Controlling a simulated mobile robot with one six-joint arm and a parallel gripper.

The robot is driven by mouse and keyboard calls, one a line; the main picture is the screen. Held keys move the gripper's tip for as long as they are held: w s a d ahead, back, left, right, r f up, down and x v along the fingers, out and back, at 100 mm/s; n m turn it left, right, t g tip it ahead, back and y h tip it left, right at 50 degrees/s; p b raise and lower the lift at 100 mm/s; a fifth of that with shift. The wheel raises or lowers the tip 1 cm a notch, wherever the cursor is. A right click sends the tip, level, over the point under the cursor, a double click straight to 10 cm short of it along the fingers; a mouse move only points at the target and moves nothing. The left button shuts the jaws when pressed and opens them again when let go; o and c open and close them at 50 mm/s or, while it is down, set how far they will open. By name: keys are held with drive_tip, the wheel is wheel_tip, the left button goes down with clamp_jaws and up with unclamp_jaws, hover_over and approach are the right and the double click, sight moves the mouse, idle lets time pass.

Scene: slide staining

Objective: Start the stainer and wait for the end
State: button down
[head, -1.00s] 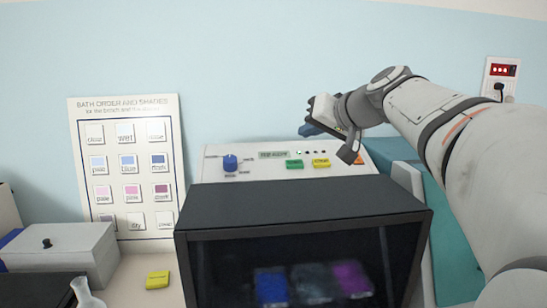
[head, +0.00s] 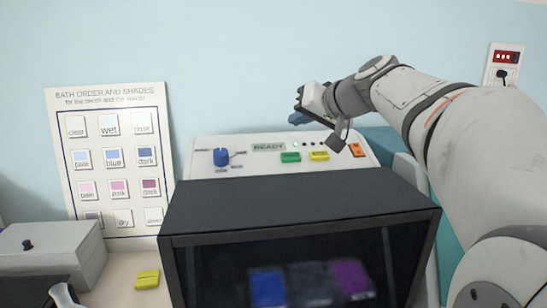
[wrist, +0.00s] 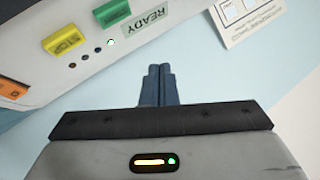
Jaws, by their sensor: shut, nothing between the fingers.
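The stainer (head: 300,197) stands in the middle of the head view with a dark window at its front. Blue, dark and purple blocks show dimly behind the window. Its sloped panel holds a blue knob (head: 221,157), a display reading READY (head: 268,147), a green button (head: 290,157), a yellow button (head: 319,156) and an orange switch (head: 356,150). One of the small lamps beside the display is lit. My gripper (head: 297,118) is shut and empty, above and behind the panel. In the wrist view its fingers (wrist: 157,85) are together, apart from the green button (wrist: 112,12).
A chart of bath order and shades (head: 110,240) leans on the wall at left. A grey box (head: 60,250) and a small yellow block (head: 147,280) are on the bench.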

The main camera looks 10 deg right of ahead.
sight(291, 157)
drive_tip(key=f+b, duration=0.1)
drive_tip(key=f, duration=0.1)
drive_tip(key=w+f+b, duration=0.1)
drive_tip(key=f, duration=0.1)
drive_tip(key=w+f+b, duration=0.1)
drive_tip(key=f, duration=0.1)
drive_tip(key=shift+w+f, duration=0.1)
drive_tip(key=shift+w+f+b, duration=0.25)
drive_tip(key=shift+f+b, duration=0.1)
drive_tip(key=shift+b, duration=0.1)
drive_tip(key=shift+f, duration=0.1)
idle(1.4)
drive_tip(key=shift+w+f+b, duration=0.2)
drive_tip(key=shift+f+b, duration=0.15)
drive_tip(key=shift+b, duration=0.3)
